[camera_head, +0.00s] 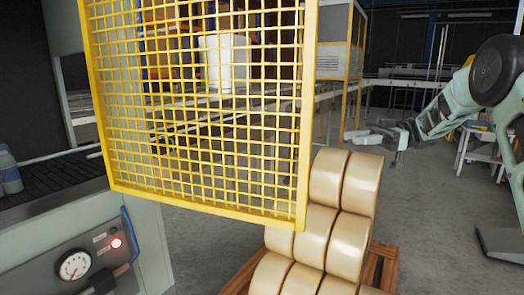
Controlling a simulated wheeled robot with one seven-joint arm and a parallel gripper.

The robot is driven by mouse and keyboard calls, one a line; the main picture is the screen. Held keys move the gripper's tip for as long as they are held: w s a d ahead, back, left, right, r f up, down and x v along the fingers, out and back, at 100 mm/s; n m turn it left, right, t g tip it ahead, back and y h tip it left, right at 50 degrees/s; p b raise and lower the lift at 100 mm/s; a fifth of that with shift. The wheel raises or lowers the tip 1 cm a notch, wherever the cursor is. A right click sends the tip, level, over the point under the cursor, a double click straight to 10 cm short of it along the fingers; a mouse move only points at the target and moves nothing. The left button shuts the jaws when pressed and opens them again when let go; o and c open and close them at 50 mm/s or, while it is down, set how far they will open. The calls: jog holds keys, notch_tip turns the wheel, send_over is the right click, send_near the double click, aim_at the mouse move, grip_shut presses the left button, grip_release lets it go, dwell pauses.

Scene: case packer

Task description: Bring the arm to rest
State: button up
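My arm (448,108) comes in from the right edge, pale green with a large dark round joint, and reaches out to the left. My gripper (362,137) is at its end, near the middle right of the picture, in front of the grey floor and seen above the stacked rolls. It is small and seen from the side, so I cannot tell whether its fingers are open or shut. I see no object in it.
A yellow mesh guard (205,199) stands close on the left. Tan rolls (355,185) are stacked on a wooden pallet (382,262) at front centre. A machine panel with a gauge (74,266) and a lit red lamp is at lower left. Bare floor (425,210) lies right of the pallet.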

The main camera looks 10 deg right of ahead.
jog(key=w+a+f+m+t+h, duration=0.1)
jog(key=w+a+m+t+h, duration=0.3)
jog(key=w+m+t+h, duration=0.85)
jog(key=s+f+m+g+h, duration=0.2)
jog(key=s+f+g+h, duration=0.15)
jog(key=s+f, duration=0.7)
jog(key=s+f+m+g+h, duration=0.2)
jog(key=s+f+m+g, duration=0.3)
jog(key=s, duration=1)
jog(key=s+a+f+n+g, duration=0.1)
jog(key=s+a+n+g, duration=0.3)
jog(key=s+a+n, duration=0.5)
jog(key=s+a, duration=1.1)
jog(key=shift+s+a+f+y+b, duration=0.2)
jog(key=shift+f+y+b, duration=0.05)
jog(key=shift+y+b, duration=0.1)
jog(key=shift+n, duration=0.25)
